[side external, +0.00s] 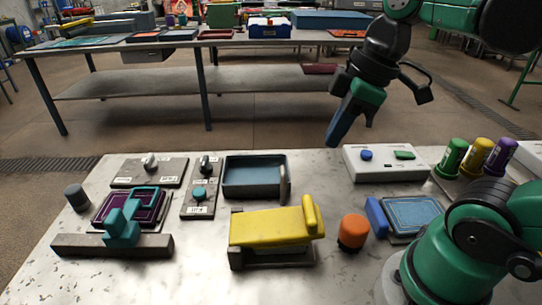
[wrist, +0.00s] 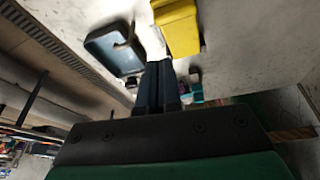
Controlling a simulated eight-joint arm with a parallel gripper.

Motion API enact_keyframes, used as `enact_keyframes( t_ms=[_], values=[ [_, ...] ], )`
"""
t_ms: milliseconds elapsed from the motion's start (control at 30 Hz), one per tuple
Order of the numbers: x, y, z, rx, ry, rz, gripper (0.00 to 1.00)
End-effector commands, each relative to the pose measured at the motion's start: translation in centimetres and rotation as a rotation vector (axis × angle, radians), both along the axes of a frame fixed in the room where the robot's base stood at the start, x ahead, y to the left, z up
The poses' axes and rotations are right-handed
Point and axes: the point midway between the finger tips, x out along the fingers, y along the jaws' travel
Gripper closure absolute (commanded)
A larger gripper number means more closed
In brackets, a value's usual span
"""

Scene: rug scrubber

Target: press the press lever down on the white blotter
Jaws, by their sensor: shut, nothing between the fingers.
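A yellow press lever (side external: 268,226), a wide flat plate with an upright knob at its right end, sits over a dark base (side external: 237,258) at the front middle of the table. A thin pale strip shows at its lower edge; I cannot tell if this is the white blotter, which is otherwise hidden. Part of the yellow lever shows at the top of the wrist view (wrist: 178,28). My gripper (side external: 333,138) is shut and empty, high above the table's back edge, behind and to the right of the lever, touching nothing. Its fingers also show in the wrist view (wrist: 159,72).
A blue-grey tray (side external: 254,177) stands behind the lever. An orange knob (side external: 353,231) and a blue pad (side external: 412,214) are to its right. A teal scrubber (side external: 122,222) rests on a purple rug at left. A white button box (side external: 385,163) stands at back right.

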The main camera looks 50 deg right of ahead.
Motion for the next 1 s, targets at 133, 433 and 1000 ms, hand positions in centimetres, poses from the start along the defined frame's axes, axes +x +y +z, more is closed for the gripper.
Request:
enact_keyframes(
  t_ms=[133,433,1000],
  values=[
    [3.5,-0.1,-3.5,0.012,-0.114,-0.28,1.0],
    [5.9,0.8,-6.7,0.09,-0.236,-0.531,0.63],
    [0.9,3.2,-9.1,-0.173,0.27,0.172,0.0]
  ],
)
